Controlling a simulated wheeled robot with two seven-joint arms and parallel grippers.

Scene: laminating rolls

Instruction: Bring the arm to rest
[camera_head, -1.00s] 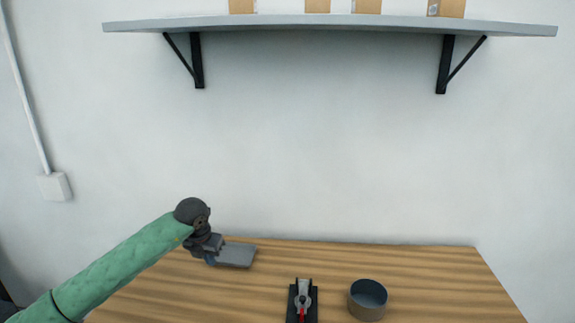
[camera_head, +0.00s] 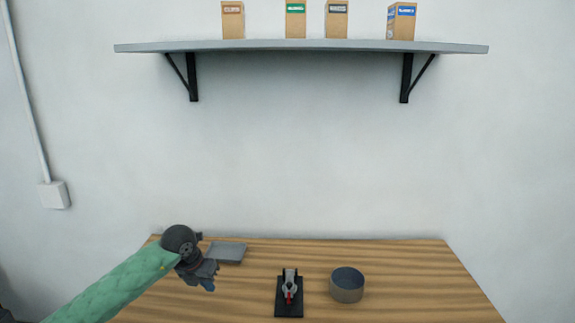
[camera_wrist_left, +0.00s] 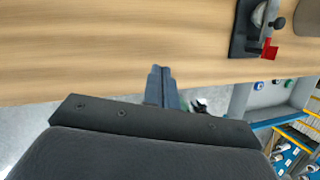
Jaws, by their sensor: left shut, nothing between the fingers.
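My left arm, in a green sleeve, comes in from the lower left of the head view. Its left gripper (camera_head: 208,286) is shut and empty, held over the left part of the wooden table (camera_head: 400,280). In the left wrist view, the closed fingers (camera_wrist_left: 161,76) point toward the table's edge, with nothing between them. My right gripper is in neither view.
A grey tray (camera_head: 228,253) lies behind the gripper. A black-based clamp (camera_head: 289,307) with a red handle and a round grey container (camera_head: 347,286) stand to the right. A wall shelf (camera_head: 300,47) holds several boxes.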

